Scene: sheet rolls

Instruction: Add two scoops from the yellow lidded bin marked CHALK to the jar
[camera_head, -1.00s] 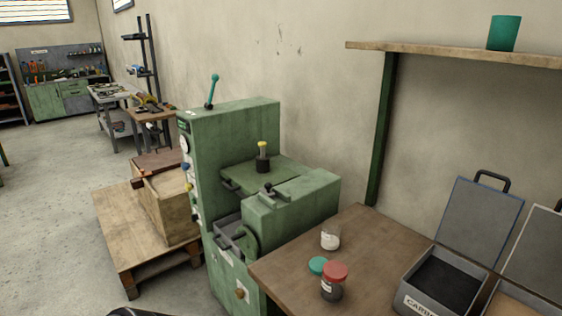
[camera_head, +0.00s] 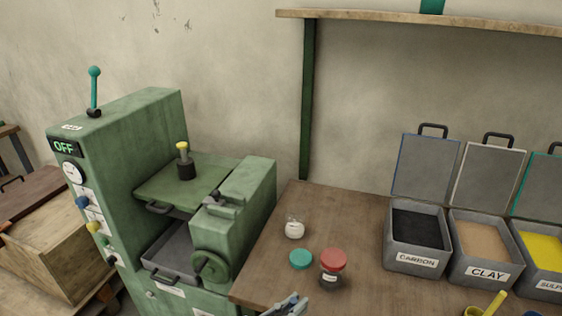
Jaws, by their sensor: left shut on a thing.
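A small clear jar (camera_head: 294,230) with white contents and a label stands on the wooden bench. A teal round lid (camera_head: 301,259) lies in front of it. A second jar (camera_head: 331,277), with dark contents and a red lid, stands to the right of that lid. No bin marked CHALK shows; the yellow contents on the right are in a bin whose label starts "SULF". My left gripper (camera_head: 288,304) is at the bottom edge, in front of the jars, mostly cut off. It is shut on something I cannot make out. My right gripper is out of view.
Open bins marked CARBON (camera_head: 416,261) and CLAY (camera_head: 486,274), and the cut-off sulfur bin (camera_head: 543,288), have raised lids. A yellow handle (camera_head: 494,303) sticks up at bottom right. A green machine (camera_head: 120,130) marked OFF stands left. A shelf (camera_head: 430,22) hangs above.

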